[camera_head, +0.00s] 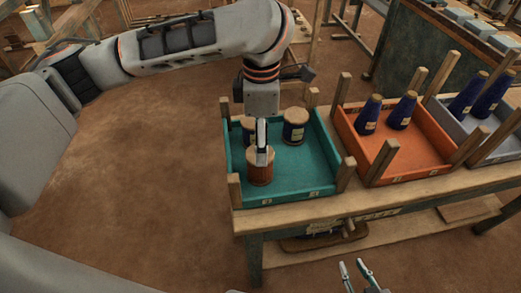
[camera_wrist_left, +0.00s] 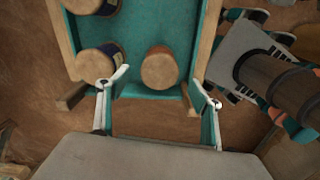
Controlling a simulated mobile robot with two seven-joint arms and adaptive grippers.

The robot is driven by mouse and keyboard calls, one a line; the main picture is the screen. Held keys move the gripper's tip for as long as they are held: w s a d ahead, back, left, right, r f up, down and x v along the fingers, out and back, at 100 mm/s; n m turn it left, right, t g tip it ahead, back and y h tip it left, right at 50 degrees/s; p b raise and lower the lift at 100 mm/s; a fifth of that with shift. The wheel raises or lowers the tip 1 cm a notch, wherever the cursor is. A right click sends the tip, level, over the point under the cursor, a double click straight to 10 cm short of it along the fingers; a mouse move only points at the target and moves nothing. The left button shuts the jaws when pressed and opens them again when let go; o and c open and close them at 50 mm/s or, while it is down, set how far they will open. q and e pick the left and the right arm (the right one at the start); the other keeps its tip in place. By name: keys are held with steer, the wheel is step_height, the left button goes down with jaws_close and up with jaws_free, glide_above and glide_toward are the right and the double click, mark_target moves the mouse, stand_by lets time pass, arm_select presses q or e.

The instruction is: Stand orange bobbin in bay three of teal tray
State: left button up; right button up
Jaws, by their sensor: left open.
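The orange bobbin (camera_head: 260,170) stands upright on its end in the teal tray (camera_head: 322,172), near the front left corner. In the left wrist view its round wooden top (camera_wrist_left: 161,67) shows with a strip of orange side. My left gripper (camera_head: 262,150) reaches down over it, with one finger overlapping it in the head view. In the left wrist view the left gripper (camera_wrist_left: 158,92) is open, its fingers apart on either side, and the bobbin lies beyond the tips. I cannot tell which bay the bobbin is in. My right gripper (camera_head: 353,265) is open and empty at the bottom.
Two dark blue bobbins (camera_head: 294,125) (camera_head: 248,130) stand in the teal tray; one (camera_wrist_left: 98,62) is close to a left fingertip. Wooden posts rise at tray corners. An orange tray (camera_head: 419,163) and a grey tray (camera_head: 505,139) with blue cones stand to the right.

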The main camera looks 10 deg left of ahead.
arm_select(q)
steer(key=shift+r+p, duration=0.3)
steer(key=shift+r, duration=1.5)
